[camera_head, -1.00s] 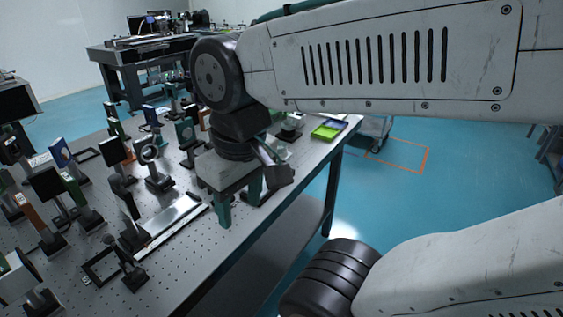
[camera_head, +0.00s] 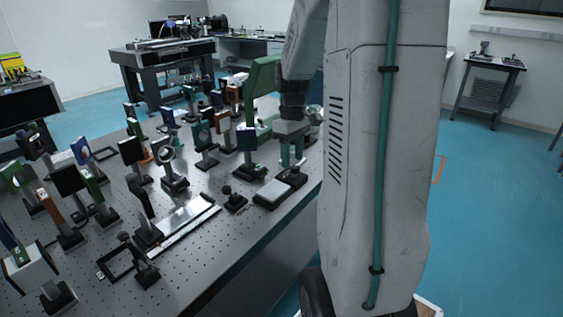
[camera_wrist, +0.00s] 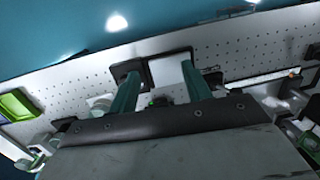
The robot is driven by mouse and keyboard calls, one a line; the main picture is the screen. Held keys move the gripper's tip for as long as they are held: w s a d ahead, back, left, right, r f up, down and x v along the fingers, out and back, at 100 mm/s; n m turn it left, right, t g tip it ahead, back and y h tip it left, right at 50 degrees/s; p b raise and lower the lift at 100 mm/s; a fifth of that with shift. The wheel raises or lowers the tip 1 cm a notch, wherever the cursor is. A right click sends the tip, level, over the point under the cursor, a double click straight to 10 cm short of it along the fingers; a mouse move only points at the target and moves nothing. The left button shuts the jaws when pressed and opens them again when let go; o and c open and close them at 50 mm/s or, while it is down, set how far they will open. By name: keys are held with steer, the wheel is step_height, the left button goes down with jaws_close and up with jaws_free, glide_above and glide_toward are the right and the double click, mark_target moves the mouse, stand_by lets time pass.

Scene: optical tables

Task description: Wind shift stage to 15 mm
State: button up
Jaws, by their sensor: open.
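A low stage with a pale flat top plate (camera_head: 272,193) and a black end part (camera_head: 292,177) sits near the table's front edge; I take it as the shift stage. My gripper (camera_head: 292,158) is above and just behind it, pointing down with teal fingers. In the wrist view, my open gripper (camera_wrist: 160,74) has its fingers apart, with the stage's pale plate (camera_wrist: 166,70) and black part (camera_wrist: 130,70) beyond the tips. Contact cannot be told. No scale reading is legible.
A long rail with a pale strip (camera_head: 185,222) lies left of the stage. A small black post (camera_head: 233,200) stands between them. Several mounted optics (camera_head: 172,170) crowd the table behind and left. The table's front edge is close; a lime tray (camera_wrist: 17,104) shows in the wrist view.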

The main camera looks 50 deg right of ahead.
mark_target(295, 166)
steer(key=w+d+n, duration=0.1)
steer(key=d, duration=0.1)
steer(key=w+d+n, duration=0.1)
steer(key=d+n, duration=0.1)
steer(key=w+d+f+n, duration=0.1)
steer(key=w+d, duration=0.1)
steer(key=shift+d+n+t+h, duration=0.3)
steer(key=shift+d+t, duration=0.1)
steer(key=shift+w+d+r+n, duration=0.15)
steer(key=shift+r+n, duration=0.1)
steer(key=shift+n, duration=0.55)
steer(key=shift+f, duration=0.25)
step_height(295, 166, down, 7)
steer(key=shift+f, duration=0.2)
steer(key=c, duration=1)
